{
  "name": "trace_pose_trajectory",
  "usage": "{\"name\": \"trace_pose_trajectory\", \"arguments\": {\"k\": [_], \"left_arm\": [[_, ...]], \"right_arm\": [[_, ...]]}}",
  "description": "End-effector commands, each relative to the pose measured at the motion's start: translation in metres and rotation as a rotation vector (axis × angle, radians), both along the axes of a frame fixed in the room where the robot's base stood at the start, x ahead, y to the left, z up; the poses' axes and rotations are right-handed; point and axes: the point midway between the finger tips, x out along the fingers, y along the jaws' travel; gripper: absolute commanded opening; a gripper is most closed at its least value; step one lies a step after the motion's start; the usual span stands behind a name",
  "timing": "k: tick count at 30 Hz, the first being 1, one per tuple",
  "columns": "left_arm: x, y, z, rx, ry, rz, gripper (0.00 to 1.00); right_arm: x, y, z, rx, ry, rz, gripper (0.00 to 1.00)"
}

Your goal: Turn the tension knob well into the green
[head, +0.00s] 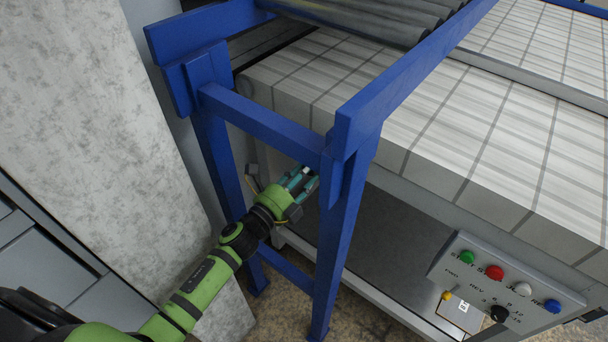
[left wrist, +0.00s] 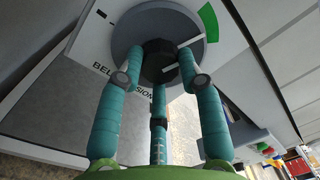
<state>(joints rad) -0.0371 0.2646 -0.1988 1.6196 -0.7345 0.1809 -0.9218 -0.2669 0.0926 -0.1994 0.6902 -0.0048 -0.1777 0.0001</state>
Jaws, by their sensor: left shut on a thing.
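The tension knob (left wrist: 157,62) is black and sits on a round grey dial (left wrist: 126,38) in the left wrist view. Lettering that reads partly as belt tension is half covered by a finger. A green arc (left wrist: 208,22) lies at the dial's upper right. A white pointer line (left wrist: 191,42) runs from the knob towards the lower end of this arc. My left gripper (left wrist: 163,65) is shut on the knob, its teal fingers around it. In the head view my left gripper (head: 302,181) is behind the blue frame, and the knob is hidden. My right gripper is not in view.
The blue frame (head: 345,215) stands close around my left arm, with a leg just right of the gripper. A tiled conveyor belt (head: 480,125) lies above. A control box (head: 480,258) with coloured buttons is at the lower right. A pale wall panel (head: 80,120) stands at left.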

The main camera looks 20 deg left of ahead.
Motion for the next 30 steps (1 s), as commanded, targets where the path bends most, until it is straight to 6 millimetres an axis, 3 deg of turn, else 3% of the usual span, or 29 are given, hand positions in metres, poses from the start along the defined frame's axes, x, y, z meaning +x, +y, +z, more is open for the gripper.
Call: {"name": "trace_pose_trajectory", "arguments": {"k": [17,18,19,30], "left_arm": [[-0.0003,-0.0029,0.0013,0.026,-0.013,-0.007,0.04],[-0.0003,-0.0029,0.0013,0.026,-0.013,-0.007,0.53],[-0.0003,-0.0028,0.0011,0.026,-0.014,-0.006,0.61],[-0.0031,0.0003,-0.0007,0.028,-0.009,-0.002,0.61]], "right_arm": [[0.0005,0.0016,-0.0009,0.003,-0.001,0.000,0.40],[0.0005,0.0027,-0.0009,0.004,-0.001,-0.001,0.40],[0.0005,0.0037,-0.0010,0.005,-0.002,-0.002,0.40],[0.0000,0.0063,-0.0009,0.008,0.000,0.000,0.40]]}}
